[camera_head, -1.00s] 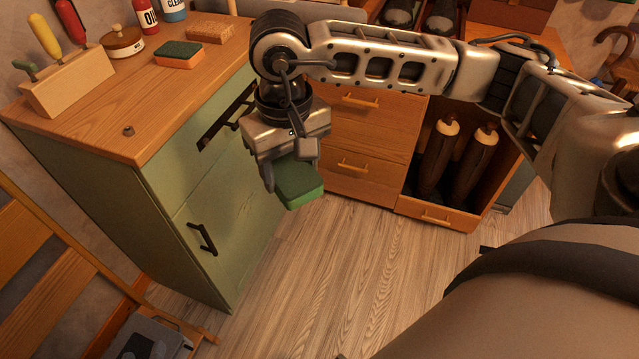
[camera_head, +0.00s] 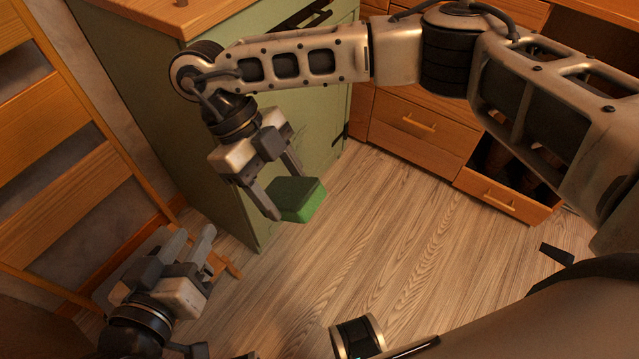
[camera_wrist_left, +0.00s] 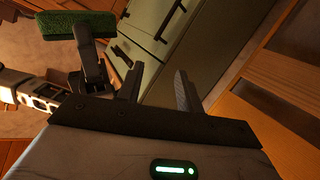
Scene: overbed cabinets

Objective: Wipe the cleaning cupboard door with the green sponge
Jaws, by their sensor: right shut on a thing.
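The green sponge (camera_head: 301,199) is held by my right gripper (camera_head: 284,190), which is shut on it above the floor, in front of the green cupboard. The sponge also shows at the top left of the left wrist view (camera_wrist_left: 72,25). The cupboard door (camera_head: 318,122) is partly hidden behind my right arm; the sponge appears apart from it. Green cupboard fronts with dark handles show in the left wrist view (camera_wrist_left: 190,62). My left gripper (camera_head: 192,243) is open and empty, low at the left, near the cupboard's bottom corner.
A wooden slatted frame (camera_head: 60,150) stands left of the cupboard, close to my left gripper. Wooden drawers (camera_head: 415,125) stand to the right, with an open lower drawer (camera_head: 505,200). The wooden floor (camera_head: 390,240) in front is clear.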

